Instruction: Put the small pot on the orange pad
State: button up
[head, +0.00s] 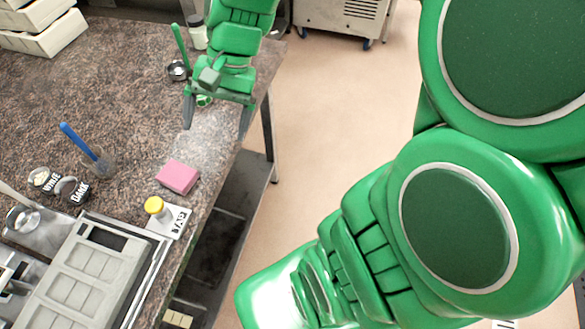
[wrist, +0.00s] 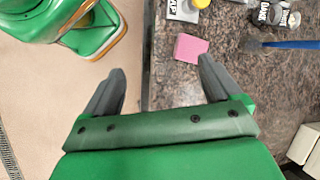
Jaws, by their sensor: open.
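My gripper (head: 216,120) is open and empty above the front edge of the speckled worktop. Its two grey fingers also show wide apart in the wrist view (wrist: 162,72). No orange pad shows in either view. Several small vessels stand on the worktop, and I cannot tell which is the small pot. A yellow-topped one (head: 154,206) is on a white lettered card at the near edge. Two small round ones lettered WHITE (head: 39,178) and DARK (head: 68,188) stand further left. A pink block (head: 178,177) lies between the gripper and the yellow-topped one.
A blue-handled tool (head: 77,141) stands in a grey holder, and a green-handled one (head: 181,45) is by a dark cup (head: 178,70). A grey mould tray (head: 88,264) fills the near left. White bins (head: 40,35) stand at back left. The worktop's middle is clear.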

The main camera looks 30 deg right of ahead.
jog(key=s+d+n+h, duration=0.2)
jog(key=s+d, duration=0.1)
jog(key=s, duration=0.4)
jog(key=s+d+f+n+h, duration=0.1)
jog(key=s+d+n+h, duration=0.2)
jog(key=s, duration=0.5)
jog(key=shift+s+d+f+n, duration=0.2)
jog(key=shift+d+n, duration=0.1)
jog(key=shift+d, duration=0.25)
